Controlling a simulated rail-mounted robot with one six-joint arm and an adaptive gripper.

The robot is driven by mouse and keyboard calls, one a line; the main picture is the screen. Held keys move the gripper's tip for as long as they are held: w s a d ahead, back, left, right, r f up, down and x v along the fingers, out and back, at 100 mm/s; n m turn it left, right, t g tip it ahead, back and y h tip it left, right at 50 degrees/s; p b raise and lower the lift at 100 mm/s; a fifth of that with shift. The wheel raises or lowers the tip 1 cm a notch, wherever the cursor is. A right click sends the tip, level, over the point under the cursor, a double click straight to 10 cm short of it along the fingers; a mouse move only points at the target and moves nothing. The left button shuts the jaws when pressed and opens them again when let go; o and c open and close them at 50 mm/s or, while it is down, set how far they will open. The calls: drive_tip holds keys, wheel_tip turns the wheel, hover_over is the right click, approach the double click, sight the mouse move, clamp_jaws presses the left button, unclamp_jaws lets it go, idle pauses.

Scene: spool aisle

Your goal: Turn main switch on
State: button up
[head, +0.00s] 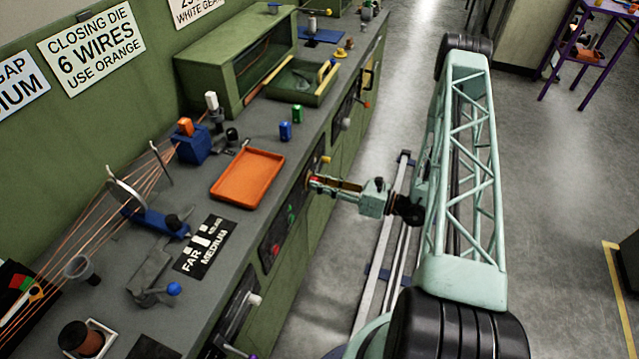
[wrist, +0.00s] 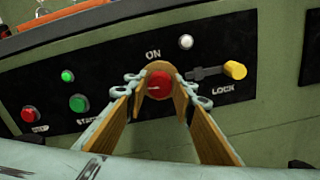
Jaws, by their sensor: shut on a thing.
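The main switch is a round red knob (wrist: 158,86) on the black control panel (wrist: 125,65), under the word ON. A small pale mark on its face points to the left. My gripper (wrist: 159,76), with wooden-looking finger pads, is shut on the red knob, one finger on each side. In the head view my gripper (head: 316,183) reaches left to the front of the green bench, and its fingers largely hide the knob. A yellow-knobbed lock bar (wrist: 234,70) sits right of the switch, above the word LOCK. A white lamp (wrist: 186,41) above looks unlit.
Left on the panel are a green button (wrist: 78,103), a red button (wrist: 29,114) and a small green lamp (wrist: 67,76). An orange tray (head: 247,176) lies on the bench above the panel. The aisle floor (head: 560,200) right of my arm is clear.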

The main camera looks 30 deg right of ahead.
drive_tip(key=shift+f+m+p, duration=0.2)
drive_tip(key=shift+m+p, duration=0.8)
drive_tip(key=shift+m, duration=7)
drive_tip(key=o, duration=0.8)
drive_tip(key=shift+o, duration=0.2)
drive_tip(key=shift+d, duration=0.15)
drive_tip(key=v, duration=1.1)
drive_tip(key=shift+s+d, duration=0.25)
drive_tip(key=shift+s, duration=0.1)
